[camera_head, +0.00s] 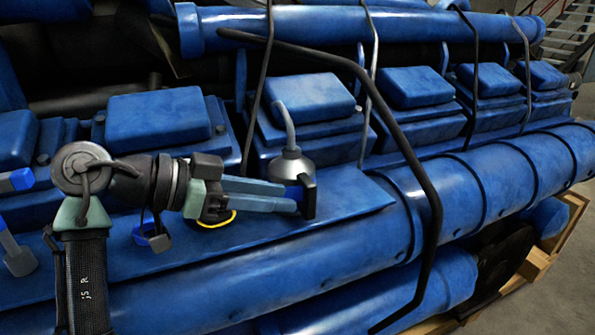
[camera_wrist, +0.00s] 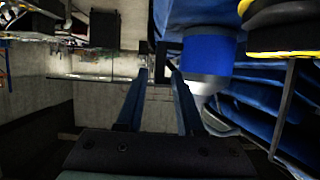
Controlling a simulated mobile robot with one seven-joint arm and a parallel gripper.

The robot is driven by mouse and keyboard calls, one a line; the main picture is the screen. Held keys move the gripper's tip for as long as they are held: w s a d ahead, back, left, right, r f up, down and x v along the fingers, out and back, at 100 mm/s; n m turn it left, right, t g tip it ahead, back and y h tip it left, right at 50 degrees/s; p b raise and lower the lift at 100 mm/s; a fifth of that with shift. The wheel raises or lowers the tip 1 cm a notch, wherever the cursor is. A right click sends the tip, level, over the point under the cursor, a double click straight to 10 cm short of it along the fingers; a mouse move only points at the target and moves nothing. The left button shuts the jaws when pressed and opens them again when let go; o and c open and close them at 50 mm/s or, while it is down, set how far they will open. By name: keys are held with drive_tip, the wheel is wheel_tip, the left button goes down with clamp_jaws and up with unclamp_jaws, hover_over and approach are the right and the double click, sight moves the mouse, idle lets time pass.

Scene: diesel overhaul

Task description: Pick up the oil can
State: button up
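The oil can (camera_head: 292,167) stands upright on the blue engine ledge, with a silver cone top and a thin spout bending up. Its blue body is partly hidden behind my gripper in the head view. In the wrist view the oil can (camera_wrist: 209,52) shows a blue body and grey cone, just right of the right finger. My gripper (camera_head: 303,196) reaches in from the left, in front of the can. In the wrist view my gripper (camera_wrist: 160,70) has its fingers apart, with no object visible between them. Whether a finger touches the can is unclear.
A black object with a yellow rim (camera_head: 218,219) lies beside my gripper, and it also shows in the wrist view (camera_wrist: 280,28). Blue engine covers (camera_head: 310,98) rise behind the can. A black bent pipe (camera_head: 405,150) crosses to the right. The ledge right of the can (camera_head: 350,190) is bare.

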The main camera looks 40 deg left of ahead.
sight(304, 197)
drive_tip(key=p+x, duration=0.1)
drive_tip(key=x, duration=0.2)
drive_tip(key=shift+w+d, duration=0.2)
drive_tip(key=shift+w+d+p, duration=0.15)
drive_tip(key=shift+w+p, duration=0.3)
drive_tip(key=shift+p, duration=0.1)
drive_tip(key=p+x, duration=0.2)
drive_tip(key=x, duration=0.2)
drive_tip(key=shift+w+f+p, duration=0.1)
drive_tip(key=shift+p, duration=0.2)
drive_tip(key=shift+w+f, duration=0.1)
drive_tip(key=shift+f, duration=0.05)
clamp_jaws()
idle(0.4)
